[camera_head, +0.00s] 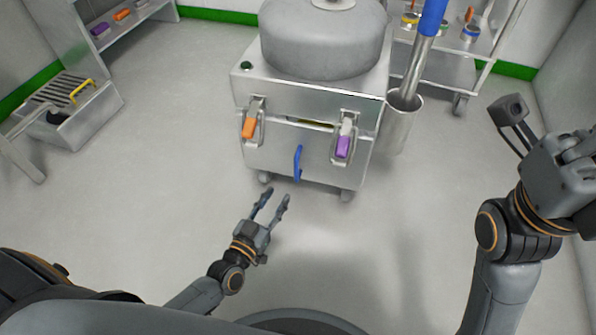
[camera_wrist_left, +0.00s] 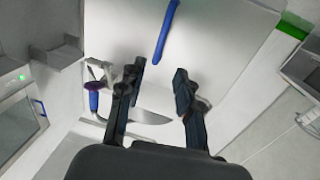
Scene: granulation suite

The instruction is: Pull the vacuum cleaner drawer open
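The vacuum cleaner (camera_head: 315,100) is a metal box on casters with a grey rounded top. Its drawer front (camera_head: 265,157) carries an upright blue handle (camera_head: 298,163). An orange latch (camera_head: 249,127) sits at the upper left and a purple latch (camera_head: 344,146) at the upper right. A narrow dark and yellowish gap shows between them. My left gripper (camera_head: 272,204) is open and empty, below and left of the handle, apart from it. In the left wrist view, the handle (camera_wrist_left: 167,32) lies beyond the open fingertips (camera_wrist_left: 160,77). My right gripper (camera_head: 575,145) is at the right; its fingers are unclear.
A metal cylinder (camera_head: 397,125) holding a blue-gripped tube stands right of the vacuum. A wheeled shelf cart (camera_head: 450,70) is behind it. A grated metal box (camera_head: 75,125) with a yellow handle is at the left. The floor before the vacuum is clear.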

